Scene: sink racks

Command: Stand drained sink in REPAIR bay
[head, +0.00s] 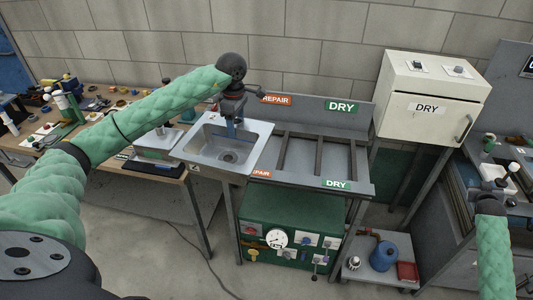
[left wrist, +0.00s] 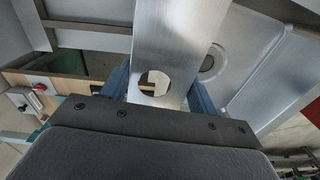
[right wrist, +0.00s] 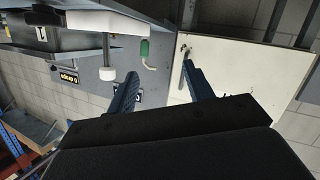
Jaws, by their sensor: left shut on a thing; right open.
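The steel sink (head: 205,145) is at the left end of the rack in the head view, basin facing up, with its drain (head: 229,157) showing. It overlaps the REPAIR bay, and its left corner reaches past the rack's left edge. I cannot tell whether it rests on the rack or hangs just above. My left gripper (head: 231,122) is shut on an upright metal strip of it; the strip (left wrist: 178,40), with a round hole, shows between the fingers in the left wrist view. My right gripper (head: 491,196) is open and empty, far right.
The rack's DRY bay (head: 315,157) has bare slats and is empty. The back REPAIR sign (head: 276,99) is visible; the front one is partly covered by the sink. A cream DRY cabinet (head: 430,95) stands right. A cluttered workbench (head: 110,165) is left. A green unit (head: 290,225) sits below.

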